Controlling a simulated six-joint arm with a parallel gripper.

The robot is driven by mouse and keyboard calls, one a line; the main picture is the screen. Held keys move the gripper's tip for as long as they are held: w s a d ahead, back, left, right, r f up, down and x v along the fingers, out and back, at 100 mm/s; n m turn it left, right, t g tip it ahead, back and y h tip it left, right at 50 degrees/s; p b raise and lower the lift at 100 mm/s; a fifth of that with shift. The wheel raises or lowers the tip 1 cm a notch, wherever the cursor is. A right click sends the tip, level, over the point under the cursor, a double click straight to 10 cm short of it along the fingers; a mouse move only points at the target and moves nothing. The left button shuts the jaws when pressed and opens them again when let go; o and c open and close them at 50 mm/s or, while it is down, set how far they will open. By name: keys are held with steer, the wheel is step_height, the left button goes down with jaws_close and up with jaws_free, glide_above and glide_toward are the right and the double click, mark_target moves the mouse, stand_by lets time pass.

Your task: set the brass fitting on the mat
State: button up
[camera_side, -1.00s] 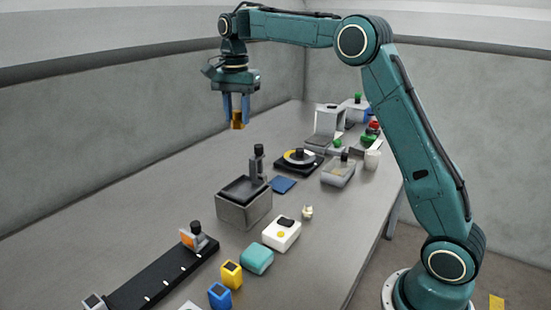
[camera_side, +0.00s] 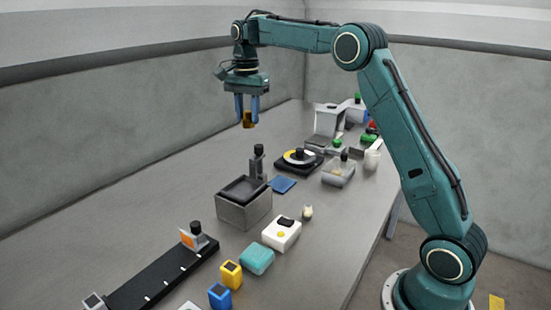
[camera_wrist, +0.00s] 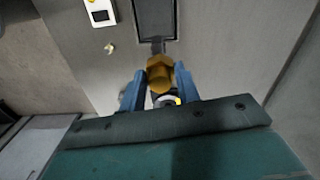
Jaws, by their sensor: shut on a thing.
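The brass fitting (camera_side: 247,119) is held between the blue fingers of my gripper (camera_side: 247,108), high above the grey table. In the wrist view the fitting (camera_wrist: 159,72) shows as a golden hex-shaped piece between the two blue fingertips (camera_wrist: 160,84). My gripper is shut on it and points straight down. A flat blue mat (camera_side: 284,185) lies on the table beside the grey box, below and to the right of my gripper in the side view. The mat looks bare. I cannot make the mat out in the wrist view.
A grey open-topped box (camera_side: 244,204) with a dark post behind it stands near the mat. A round dial device (camera_side: 299,161), a clear container (camera_side: 338,172) and a white box (camera_side: 281,234) are close by. A black rail (camera_side: 160,275) lies in front. The table's left side is clear.

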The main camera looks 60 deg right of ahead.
steer(key=s+d+f+m, duration=0.1)
steer(key=d+f+m, duration=0.3)
steer(key=d, duration=1.1)
glide_above(281, 183)
steer(key=shift+n, duration=0.4)
step_height(281, 183, down, 17)
steer(key=shift+a+f, duration=0.1)
steer(key=shift+f, duration=2.1)
steer(key=shift+f, duration=0.1)
steer(key=o, duration=1.1)
